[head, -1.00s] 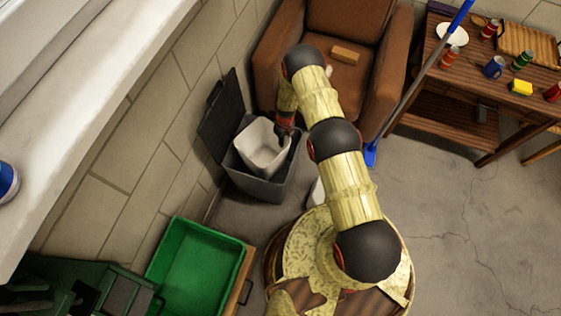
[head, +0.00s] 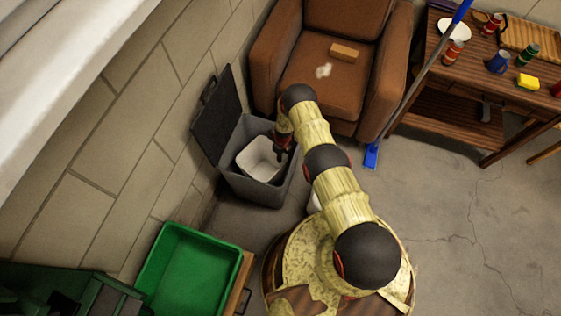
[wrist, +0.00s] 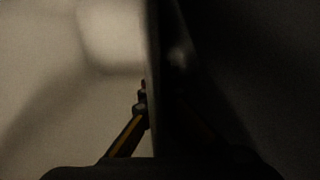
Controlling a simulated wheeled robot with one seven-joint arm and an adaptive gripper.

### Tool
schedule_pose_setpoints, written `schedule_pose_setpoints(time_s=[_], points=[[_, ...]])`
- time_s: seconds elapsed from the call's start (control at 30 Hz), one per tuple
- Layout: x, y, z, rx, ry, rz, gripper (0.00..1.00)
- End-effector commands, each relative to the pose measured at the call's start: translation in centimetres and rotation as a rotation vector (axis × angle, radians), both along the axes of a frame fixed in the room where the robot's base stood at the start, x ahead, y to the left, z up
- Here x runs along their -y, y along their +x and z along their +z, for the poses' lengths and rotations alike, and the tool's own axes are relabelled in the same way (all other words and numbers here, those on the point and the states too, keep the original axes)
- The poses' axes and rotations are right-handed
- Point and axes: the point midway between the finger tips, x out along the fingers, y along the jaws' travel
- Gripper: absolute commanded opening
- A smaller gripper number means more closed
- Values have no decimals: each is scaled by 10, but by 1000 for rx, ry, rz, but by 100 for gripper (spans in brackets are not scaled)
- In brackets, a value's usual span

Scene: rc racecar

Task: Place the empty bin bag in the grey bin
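The empty bin bag (head: 259,160) is pale, open at the top and box-shaped. It sits down inside the grey bin (head: 262,192), whose dark lid (head: 217,118) stands open against the wall. My gripper (head: 281,150) reaches down at the bag's right side, inside the bin's opening. In the wrist view, my gripper (wrist: 148,98) has one finger on the bag's inner side. The bag's wall (wrist: 154,60) runs between the fingers, and the other finger is barely visible in shadow. The fingers appear closed on this wall. The bag's underside is hidden.
A brown armchair (head: 284,40) stands behind the bin, with a small block (head: 345,51) on its seat. A green crate (head: 190,275) is at the lower left. A blue broom (head: 371,157) leans near a wooden table (head: 455,110) with several items. Floor at right is clear.

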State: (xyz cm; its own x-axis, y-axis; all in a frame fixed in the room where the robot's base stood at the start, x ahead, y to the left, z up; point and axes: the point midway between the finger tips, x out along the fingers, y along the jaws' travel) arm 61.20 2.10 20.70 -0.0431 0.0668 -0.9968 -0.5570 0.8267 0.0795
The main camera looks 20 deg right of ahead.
Motion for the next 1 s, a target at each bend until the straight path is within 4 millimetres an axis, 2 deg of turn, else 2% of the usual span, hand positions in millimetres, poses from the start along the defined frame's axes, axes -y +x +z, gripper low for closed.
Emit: schedule_pose_setpoints(time_s=[0.03, 0.1, 0.5, 0.87, 1.0], points=[[0, -2, -13, -4, 0, 0, 0], [0, -1, -19, -1, 0, -1, 0], [0, -1, -22, -1, -1, 0, 0], [0, -1, -21, -1, 0, 0, 22], [0, -1, -21, -1, 0, 0, 23]])
